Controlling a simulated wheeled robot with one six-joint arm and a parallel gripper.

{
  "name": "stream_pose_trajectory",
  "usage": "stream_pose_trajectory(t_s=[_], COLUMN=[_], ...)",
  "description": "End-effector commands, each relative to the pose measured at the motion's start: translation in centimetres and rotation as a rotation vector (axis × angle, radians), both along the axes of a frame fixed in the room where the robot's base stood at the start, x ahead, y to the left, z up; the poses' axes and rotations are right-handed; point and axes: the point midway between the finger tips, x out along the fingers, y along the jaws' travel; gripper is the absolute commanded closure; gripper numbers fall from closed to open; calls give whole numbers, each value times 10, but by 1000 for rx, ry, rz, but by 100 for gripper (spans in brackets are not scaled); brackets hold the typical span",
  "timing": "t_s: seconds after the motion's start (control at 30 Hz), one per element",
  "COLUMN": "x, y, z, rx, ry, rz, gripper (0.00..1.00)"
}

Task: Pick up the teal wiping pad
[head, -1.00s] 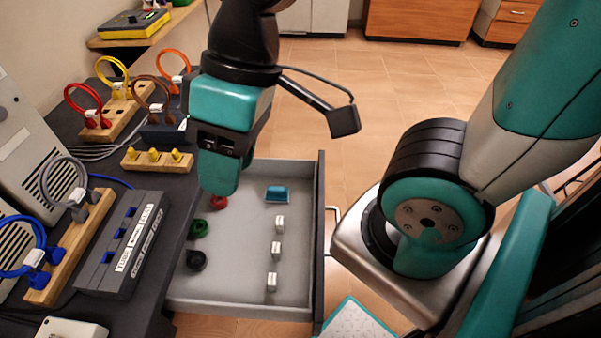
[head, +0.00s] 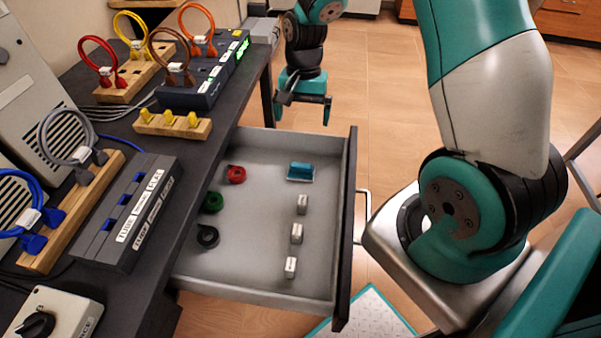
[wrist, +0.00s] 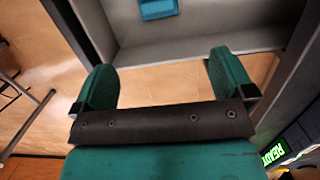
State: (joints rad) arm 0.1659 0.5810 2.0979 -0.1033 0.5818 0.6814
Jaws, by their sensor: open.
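The teal wiping pad (head: 300,171) lies in the open grey drawer (head: 265,215), near the drawer's far right corner. In the wrist view the pad (wrist: 158,8) shows at the top edge, partly cut off, beyond the fingertips. My gripper (head: 303,118) hangs beyond the drawer's far wall, above the floor and apart from the pad. In the wrist view my gripper (wrist: 162,68) has its two teal fingers wide apart with nothing between them.
In the drawer are red (head: 236,174), green (head: 213,202) and black (head: 207,236) rolls at the left and white blocks (head: 296,233) at the right. The dark bench (head: 200,155) with cable stands borders the left. Floor is clear beyond the drawer.

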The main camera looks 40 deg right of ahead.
Motion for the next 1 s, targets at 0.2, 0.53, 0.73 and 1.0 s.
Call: stream_pose_trajectory(t_s=[0.2, 0.53, 0.73, 1.0], x=[-7, -11, -19, -23], y=[7, 12, 16, 20], z=[-52, -95, -116, -146], rx=[3, 1, 3, 1], ry=[6, 0, 6, 0], rz=[5, 7, 7, 7], gripper=[0, 0, 0, 0])
